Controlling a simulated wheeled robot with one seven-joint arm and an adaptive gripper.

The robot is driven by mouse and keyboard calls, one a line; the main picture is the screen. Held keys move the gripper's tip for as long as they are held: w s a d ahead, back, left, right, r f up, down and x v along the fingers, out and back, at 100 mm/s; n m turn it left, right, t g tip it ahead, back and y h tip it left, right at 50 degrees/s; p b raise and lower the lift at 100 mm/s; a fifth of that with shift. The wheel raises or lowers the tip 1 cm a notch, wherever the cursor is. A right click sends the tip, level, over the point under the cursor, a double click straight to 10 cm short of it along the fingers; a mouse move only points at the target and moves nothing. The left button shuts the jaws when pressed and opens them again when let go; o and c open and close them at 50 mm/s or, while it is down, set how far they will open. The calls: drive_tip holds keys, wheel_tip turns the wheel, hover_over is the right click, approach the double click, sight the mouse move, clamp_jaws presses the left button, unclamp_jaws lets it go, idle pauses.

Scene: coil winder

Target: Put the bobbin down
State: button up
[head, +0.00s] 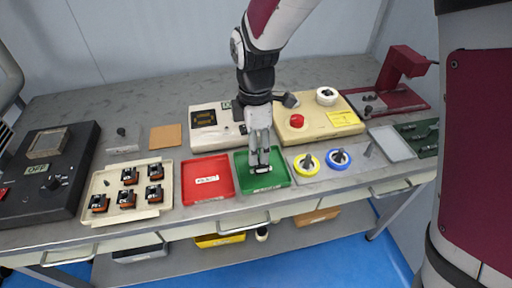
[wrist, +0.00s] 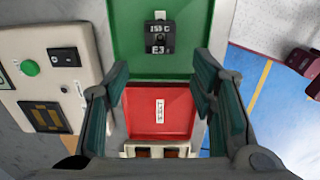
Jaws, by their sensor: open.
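A black bobbin (wrist: 160,38) with white lettering sits in the green tray (wrist: 125,40) in the wrist view. My gripper (wrist: 162,78) is open, with its two fingers spread apart and nothing between them in that view. The bobbin shows just beyond the fingertips, near the middle of the gap. In the head view my gripper (head: 260,167) points down over the green tray (head: 284,175) and largely hides the bobbin. Whether the fingertips touch the tray cannot be told.
A red tray (head: 208,190) adjoins on the left; a cream tray (head: 93,212) with several orange and black bobbins stands farther left. Yellow (head: 306,163) and blue (head: 338,160) spools stand at the right. A box with a green button (wrist: 30,68) and the cream winder (head: 330,125) stand behind.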

drive_tip(key=shift+r, duration=2.6)
drive_tip(key=s+d+r+m+t, duration=0.1)
drive_tip(key=s+d+r+m, duration=0.55)
drive_tip(key=d, duration=0.25)
drive_tip(key=s+d+r+m+t, duration=0.1)
drive_tip(key=s+d+r+m, duration=0.4)
drive_tip(key=s+d+m, duration=0.3)
drive_tip(key=s+d+f+m, duration=0.1)
drive_tip(key=s+d+m, duration=0.4)
drive_tip(key=s+m, duration=0.2)
drive_tip(key=shift+s+t, duration=0.3)
drive_tip(key=shift+s, duration=0.15)
wheel_tip(320, 180, up, 6)
drive_tip(key=t+p, duration=0.1)
drive_tip(key=p, duration=0.4)
drive_tip(key=shift+r, duration=0.15)
drive_tip(key=shift+w, duration=0.1)
